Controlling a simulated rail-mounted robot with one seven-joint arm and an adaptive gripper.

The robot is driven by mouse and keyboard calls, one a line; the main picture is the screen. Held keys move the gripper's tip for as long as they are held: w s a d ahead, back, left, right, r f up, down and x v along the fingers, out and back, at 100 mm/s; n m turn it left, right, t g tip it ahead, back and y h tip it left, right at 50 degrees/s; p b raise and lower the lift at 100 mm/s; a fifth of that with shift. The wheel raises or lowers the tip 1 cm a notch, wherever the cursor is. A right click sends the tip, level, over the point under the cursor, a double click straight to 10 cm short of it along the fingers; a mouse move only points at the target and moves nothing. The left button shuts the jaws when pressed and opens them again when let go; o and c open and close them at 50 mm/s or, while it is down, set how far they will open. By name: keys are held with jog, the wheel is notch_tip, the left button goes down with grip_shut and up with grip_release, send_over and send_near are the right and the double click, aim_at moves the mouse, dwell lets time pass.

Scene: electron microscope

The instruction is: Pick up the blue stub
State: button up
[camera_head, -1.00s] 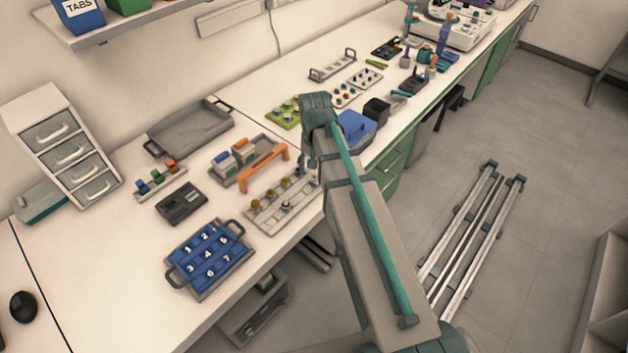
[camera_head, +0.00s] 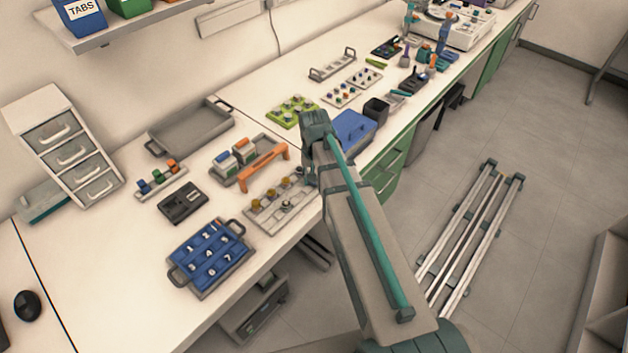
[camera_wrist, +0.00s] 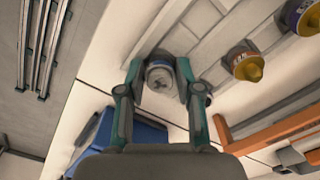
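My gripper (camera_wrist: 160,68) points down over the near right end of a pale grey holder (camera_head: 262,217) with gold-topped pieces. In the wrist view its two fingers are apart, so it is open. A grey-white round piece (camera_wrist: 160,78) shows between the fingertips, with no clear contact. A small dark-knobbed piece (camera_wrist: 205,88) is just right of the right finger. In the head view my fingers (camera_head: 309,176) are partly hidden by my arm. Small coloured stubs stand on a white plate (camera_head: 346,93) and a lime-green tray (camera_head: 281,122) farther back; which is the blue stub is too small to tell.
A blue box (camera_head: 354,128) is close behind my gripper. An orange-handled carrier (camera_head: 264,168) stands to the left. A blue numbered tray (camera_head: 209,257) and a dark device (camera_head: 182,203) are farther left. The bench's front edge is close to my gripper.

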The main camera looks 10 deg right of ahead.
jog(key=c, duration=0.4)
jog(key=shift+c, duration=0.3)
jog(key=shift+r, duration=0.2)
